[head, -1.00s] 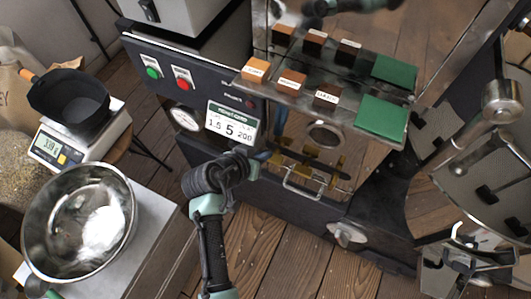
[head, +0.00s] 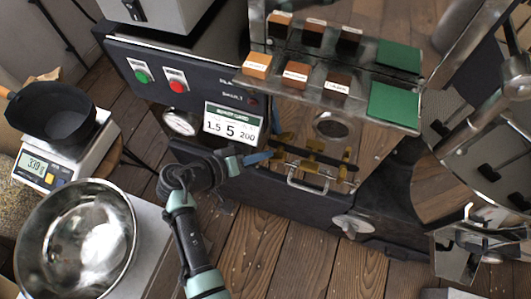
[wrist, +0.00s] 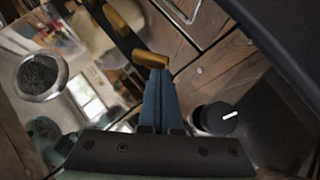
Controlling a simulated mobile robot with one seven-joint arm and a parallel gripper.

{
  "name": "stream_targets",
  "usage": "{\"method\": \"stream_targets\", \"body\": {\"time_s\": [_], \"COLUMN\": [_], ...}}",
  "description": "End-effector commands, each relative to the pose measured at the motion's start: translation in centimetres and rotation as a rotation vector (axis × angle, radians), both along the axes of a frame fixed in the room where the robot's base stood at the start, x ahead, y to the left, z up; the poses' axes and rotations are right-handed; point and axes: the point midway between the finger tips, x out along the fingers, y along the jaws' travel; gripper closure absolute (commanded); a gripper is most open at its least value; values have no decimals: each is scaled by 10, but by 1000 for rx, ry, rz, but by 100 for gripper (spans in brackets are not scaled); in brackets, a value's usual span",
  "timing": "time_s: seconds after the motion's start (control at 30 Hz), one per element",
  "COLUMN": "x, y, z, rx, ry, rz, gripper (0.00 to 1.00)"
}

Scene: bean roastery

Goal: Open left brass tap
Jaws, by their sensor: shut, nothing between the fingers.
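Several brass taps sit on a dark bar low on the roaster's front, above a steel handle. The left brass tap (head: 282,139) is at the bar's left end. My gripper (head: 268,156) has blue fingers and is just left of that tap in the head view. In the wrist view my gripper (wrist: 158,80) is shut and empty. Its tips are right at the end of a brass handle (wrist: 150,59), seemingly the left tap's; I cannot tell whether they touch. Another brass piece (wrist: 115,18) shows farther up the bar.
A black knob (wrist: 218,118) is right of the fingers in the wrist view. A sample shelf (head: 315,85) overhangs the taps. A gauge (head: 181,122) and recipe card (head: 231,123) are left. A steel bowl (head: 128,225) stands at lower left.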

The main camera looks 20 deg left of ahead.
Motion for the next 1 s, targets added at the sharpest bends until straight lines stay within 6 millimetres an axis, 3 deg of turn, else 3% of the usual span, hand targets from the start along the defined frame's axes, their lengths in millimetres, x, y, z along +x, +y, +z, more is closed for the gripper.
{"method": "stream_targets", "body": {"time_s": [0.8, 1.0], "x": [0, 0], "y": [2, 1], "z": [-24, -27], "rx": [-537, -541], "ry": [19, 19], "rz": [-1, -1], "gripper": [100, 100]}}
